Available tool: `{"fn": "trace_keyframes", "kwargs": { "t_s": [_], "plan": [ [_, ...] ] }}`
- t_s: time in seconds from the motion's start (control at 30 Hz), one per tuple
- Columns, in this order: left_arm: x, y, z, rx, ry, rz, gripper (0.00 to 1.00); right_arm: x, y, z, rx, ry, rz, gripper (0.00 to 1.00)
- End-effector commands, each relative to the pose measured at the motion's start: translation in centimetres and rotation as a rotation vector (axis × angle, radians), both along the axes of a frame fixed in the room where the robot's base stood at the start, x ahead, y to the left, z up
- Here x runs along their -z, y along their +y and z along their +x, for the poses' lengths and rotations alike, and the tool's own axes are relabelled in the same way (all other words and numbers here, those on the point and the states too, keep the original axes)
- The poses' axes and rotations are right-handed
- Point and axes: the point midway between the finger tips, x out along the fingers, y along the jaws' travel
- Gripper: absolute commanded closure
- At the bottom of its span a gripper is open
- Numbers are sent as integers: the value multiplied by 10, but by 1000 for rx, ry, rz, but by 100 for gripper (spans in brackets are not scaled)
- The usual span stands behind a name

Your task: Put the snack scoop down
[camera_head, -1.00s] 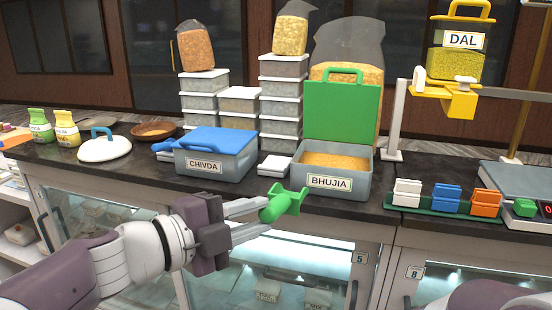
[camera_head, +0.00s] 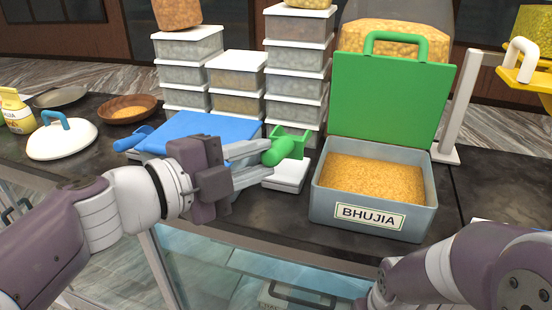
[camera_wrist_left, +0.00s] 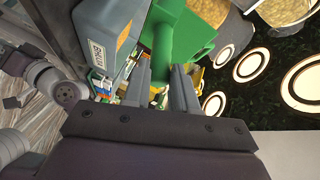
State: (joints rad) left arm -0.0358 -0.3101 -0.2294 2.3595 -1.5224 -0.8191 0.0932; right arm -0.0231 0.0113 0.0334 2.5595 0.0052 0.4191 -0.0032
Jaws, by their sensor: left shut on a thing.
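My left gripper (camera_head: 258,155) is shut on the handle of the green snack scoop (camera_head: 290,143). It holds the scoop up in front of the blue-lidded box (camera_head: 190,128) and the small white boxes (camera_head: 288,174), left of the open bhujia box (camera_head: 372,227). I cannot tell how far the scoop is above the counter. In the left wrist view the scoop (camera_wrist_left: 163,45) rises from between the fingers (camera_wrist_left: 160,88). My right arm shows at the lower right of the head view, but its gripper is out of the picture.
A green lid (camera_head: 391,97) stands raised behind the bhujia box. Stacked clear boxes (camera_head: 300,88) are behind the scoop. A brown bowl (camera_head: 127,108) and a white lid (camera_head: 62,139) lie at left. Dark counter (camera_head: 270,215) is bare in front.

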Motion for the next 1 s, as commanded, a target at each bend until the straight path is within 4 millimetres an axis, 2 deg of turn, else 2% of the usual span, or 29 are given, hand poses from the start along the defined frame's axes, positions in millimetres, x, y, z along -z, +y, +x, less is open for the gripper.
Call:
{"fn": "trace_keyframes", "kwargs": {
  "t_s": [0.03, 0.2, 0.33, 0.43, 0.6, 0.67, 0.97, 1.0],
  "plan": [
    [11, -1, 12, 1, 6, 0, 100, 4, 0, 0, 0, 0, 0, 57],
    [41, -4, 63, -1, 7, -1, 100, 7, 0, 0, 0, 0, 0, 57],
    [54, -6, 87, 0, 3, 0, 100, 7, 0, 0, 0, 0, 0, 57],
    [61, -6, 95, 0, 2, -1, 100, 8, 0, 0, 0, 0, 0, 57],
    [92, -6, 96, 0, 3, 0, 100, 13, 0, 0, 0, 0, 0, 57],
    [98, -6, 95, 0, 2, -1, 100, 13, 0, 0, 0, 0, 0, 57],
    [101, -6, 95, 0, 0, 0, 100, 14, 0, 0, 0, 0, 0, 57],
    [101, -6, 95, 0, 0, 0, 67, 14, 0, 0, 0, 0, 0, 57]
  ]
}}
